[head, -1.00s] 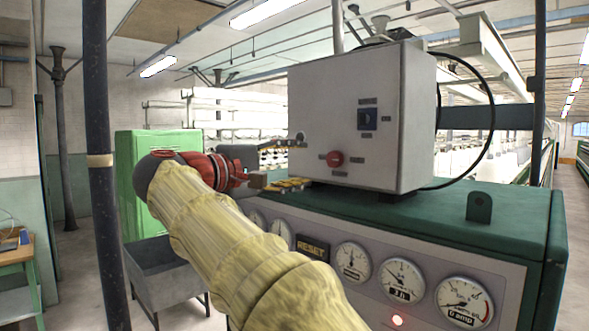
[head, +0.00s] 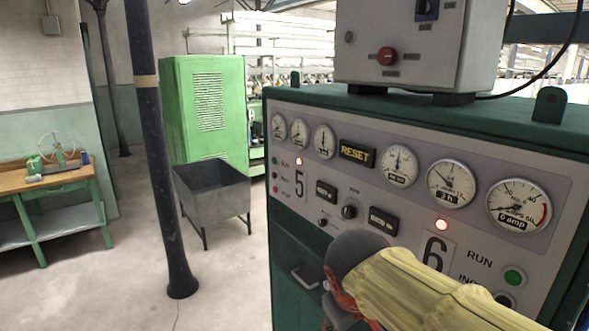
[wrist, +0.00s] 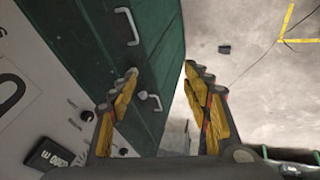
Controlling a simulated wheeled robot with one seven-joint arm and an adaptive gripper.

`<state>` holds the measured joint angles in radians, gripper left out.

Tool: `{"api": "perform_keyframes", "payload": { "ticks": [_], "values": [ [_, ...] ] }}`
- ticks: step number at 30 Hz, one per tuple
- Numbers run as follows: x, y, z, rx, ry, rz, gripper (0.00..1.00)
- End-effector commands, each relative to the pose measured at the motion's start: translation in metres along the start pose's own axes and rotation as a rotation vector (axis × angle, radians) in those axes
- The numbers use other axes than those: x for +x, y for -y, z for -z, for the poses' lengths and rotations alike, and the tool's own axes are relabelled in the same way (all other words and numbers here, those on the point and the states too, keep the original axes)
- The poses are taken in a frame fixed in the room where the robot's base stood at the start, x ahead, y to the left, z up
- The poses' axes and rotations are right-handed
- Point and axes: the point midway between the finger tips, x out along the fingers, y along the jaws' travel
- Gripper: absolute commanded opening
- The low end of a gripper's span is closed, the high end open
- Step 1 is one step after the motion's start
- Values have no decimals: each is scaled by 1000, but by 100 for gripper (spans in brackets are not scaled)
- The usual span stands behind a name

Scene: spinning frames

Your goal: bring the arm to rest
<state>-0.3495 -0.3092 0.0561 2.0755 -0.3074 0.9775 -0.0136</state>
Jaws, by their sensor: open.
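My arm, in a yellowish sleeve, reaches in from the lower right of the head view and bends down in front of the green control cabinet (head: 300,240). My gripper is hidden below the picture edge there. In the wrist view my gripper (wrist: 163,82) shows two yellow-padded fingers spread apart with nothing between them. The cabinet's green side with its handles (wrist: 128,25) lies behind and left of the fingers, and the floor lies to the right. I cannot tell how close the fingers are to the cabinet.
A grey box (head: 470,50) stands on the cabinet. A dark column (head: 155,150), a grey bin on legs (head: 215,205), a green locker (head: 180,110) and a workbench (head: 50,175) stand at left. The floor (head: 110,270) between bench and column is clear.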

Motion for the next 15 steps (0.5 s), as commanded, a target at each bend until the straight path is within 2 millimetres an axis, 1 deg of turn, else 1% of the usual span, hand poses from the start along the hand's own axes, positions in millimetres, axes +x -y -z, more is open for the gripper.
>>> {"api": "perform_keyframes", "payload": {
  "ticks": [1, 2, 3, 5, 6, 9, 12, 15],
  "values": [
    [18, 11, -37, 75, -1, 43, 49],
    [24, 18, -55, 118, -2, 67, 49],
    [33, 26, -77, 173, -5, 97, 49],
    [45, 38, -109, 253, -10, 133, 49],
    [52, 44, -128, 301, -14, 150, 49],
    [68, 54, -169, 397, -25, 167, 49],
    [74, 51, -194, 455, -51, 144, 49],
    [71, 40, -200, 496, -91, 114, 49]
  ]
}}
